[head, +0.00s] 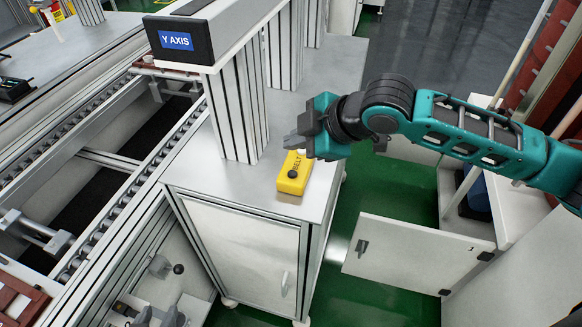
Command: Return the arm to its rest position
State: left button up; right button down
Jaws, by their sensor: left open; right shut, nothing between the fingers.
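My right arm (465,132) is teal and black and comes in from the right edge. Its gripper (291,140) is shut with nothing in it. It points left, just above and behind the yellow BELT control box (296,180), overlapping the box's far end in the picture. I cannot tell whether they touch. My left gripper is not in view.
A metal post with the Y AXIS head (178,41) stands just left of the gripper. The conveyor (130,195) runs along the left. An open cabinet door (419,252) and a white cabinet (520,222) are at right. Green floor (375,190) lies between.

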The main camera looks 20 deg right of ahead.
jog(key=s+a+f+m, duration=0.4)
jog(key=s+f+m, duration=0.15)
jog(key=s, duration=0.35)
jog(key=s+d+f+m+g+h, duration=0.25)
jog(key=s+d+f+m, duration=0.2)
jog(key=s, duration=0.25)
jog(key=s+d+f+m+g+h, duration=0.1)
jog(key=s+d+f+m+h, duration=0.25)
jog(key=s+d+m, duration=0.35)
jog(key=w+a+f+n+t+y, duration=0.2)
jog(key=w+a+f+n+t, duration=0.1)
jog(key=w+f+t, duration=0.4)
notch_tip(320, 180, down, 2)
jog(key=shift+a+f+y, duration=0.2)
jog(key=shift+a+y, duration=0.1)
jog(key=shift+a, duration=0.3)
